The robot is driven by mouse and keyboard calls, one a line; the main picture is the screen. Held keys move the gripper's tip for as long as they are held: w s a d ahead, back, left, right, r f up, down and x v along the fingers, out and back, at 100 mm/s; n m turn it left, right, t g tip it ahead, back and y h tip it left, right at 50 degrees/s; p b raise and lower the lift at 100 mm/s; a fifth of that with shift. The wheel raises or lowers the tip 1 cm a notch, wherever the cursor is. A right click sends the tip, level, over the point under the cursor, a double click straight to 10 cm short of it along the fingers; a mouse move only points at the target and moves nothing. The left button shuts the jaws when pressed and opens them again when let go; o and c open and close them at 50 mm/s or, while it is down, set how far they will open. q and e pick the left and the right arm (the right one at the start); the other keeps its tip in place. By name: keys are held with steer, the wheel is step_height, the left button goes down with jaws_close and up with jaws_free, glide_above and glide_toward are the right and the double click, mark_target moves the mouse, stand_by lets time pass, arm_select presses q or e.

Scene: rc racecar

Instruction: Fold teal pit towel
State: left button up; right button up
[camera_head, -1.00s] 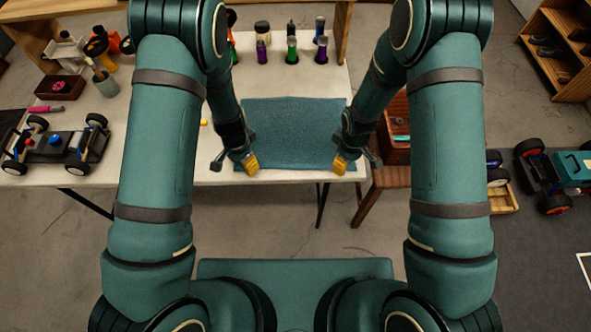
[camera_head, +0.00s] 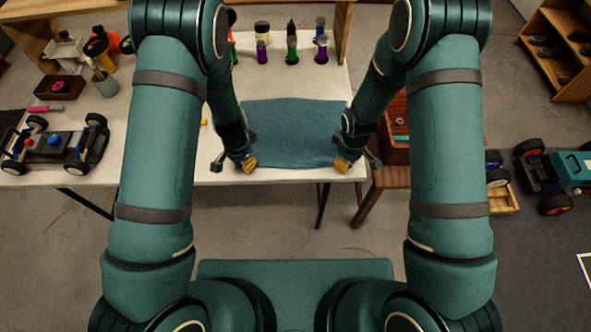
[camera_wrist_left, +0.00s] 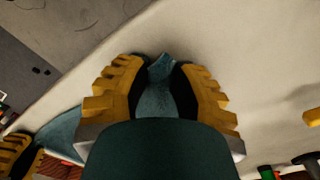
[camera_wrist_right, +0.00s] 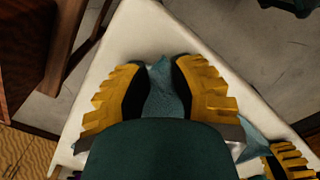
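The teal towel (camera_head: 290,130) lies spread on the white table, its near edge bowed and its near corners drawn up into my grippers. My left gripper (camera_head: 250,162) is shut on the near left corner. In the left wrist view, bunched teal cloth (camera_wrist_left: 156,100) fills the gap between its yellow fingers. My right gripper (camera_head: 342,165) is shut on the near right corner. In the right wrist view, teal cloth (camera_wrist_right: 163,95) is pinched between its fingers. Both grippers are low at the table's front edge. The far part of the towel lies flat.
Several bottles (camera_head: 291,50) stand behind the towel on the table (camera_head: 180,140). A toy car chassis (camera_head: 55,145) and a cup of tools (camera_head: 104,84) are at the left. A wooden box (camera_head: 396,135) is close to the right gripper.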

arm_select(q)
steer(key=shift+f, duration=0.15)
steer(key=shift+c, duration=1.2)
arm_select(e)
steer(key=shift+f, duration=0.15)
steer(key=shift+c, duration=1.2)
arm_select(q)
jaws_close()
arm_select(e)
jaws_close()
arm_select(q)
steer(key=shift+s+f, duration=0.1)
arm_select(e)
steer(key=shift+s+f, duration=0.1)
arm_select(q)
steer(key=shift+r, duration=0.2)
arm_select(e)
steer(key=shift+r, duration=0.2)
